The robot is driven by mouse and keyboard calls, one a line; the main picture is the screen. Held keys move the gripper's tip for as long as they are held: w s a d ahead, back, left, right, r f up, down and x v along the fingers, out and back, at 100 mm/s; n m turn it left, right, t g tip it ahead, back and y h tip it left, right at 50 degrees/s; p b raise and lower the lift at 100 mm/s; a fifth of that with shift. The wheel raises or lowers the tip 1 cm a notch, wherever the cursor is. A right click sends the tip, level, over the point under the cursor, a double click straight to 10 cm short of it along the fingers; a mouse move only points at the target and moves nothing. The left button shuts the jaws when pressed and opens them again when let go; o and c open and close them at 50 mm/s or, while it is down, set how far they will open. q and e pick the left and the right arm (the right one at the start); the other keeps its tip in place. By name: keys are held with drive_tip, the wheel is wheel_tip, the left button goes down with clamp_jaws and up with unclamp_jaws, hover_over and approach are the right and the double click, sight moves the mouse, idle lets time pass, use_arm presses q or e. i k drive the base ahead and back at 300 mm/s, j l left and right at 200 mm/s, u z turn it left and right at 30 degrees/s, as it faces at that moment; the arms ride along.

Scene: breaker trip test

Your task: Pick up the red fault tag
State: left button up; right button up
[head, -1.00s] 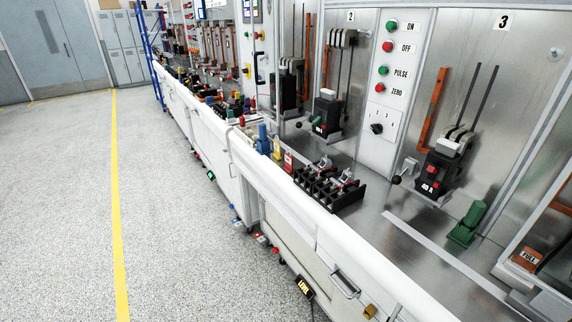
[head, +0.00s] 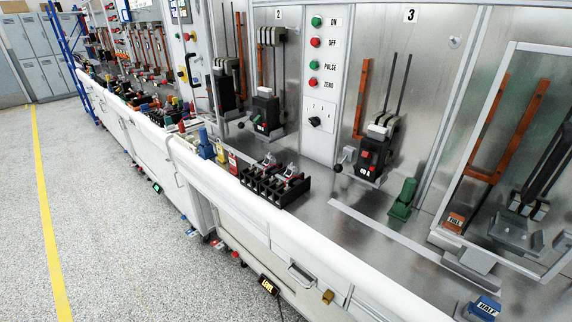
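A small red tag-like piece (head: 233,163), which looks like the red fault tag, stands on the bench near its front edge, left of the black terminal block. A yellow piece (head: 221,153) and a blue piece (head: 206,147) stand in a row beside it, farther along the bench. Its lettering is too small to read. Neither of my grippers is in view.
The black block (head: 275,187) with clear-topped parts sits right of the red piece. A white padded rail (head: 235,190) runs along the bench front. Breakers stand against the panels behind, with a green part (head: 404,199) on the bench. The floor (head: 110,200) at left is open.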

sight(232, 160)
drive_tip(key=j+z, duration=0.25)
drive_tip(key=z, duration=0.15)
drive_tip(key=j+z, duration=0.6)
drive_tip(key=z, duration=0.2)
drive_tip(key=j+z, duration=0.3)
drive_tip(key=z, duration=0.15)
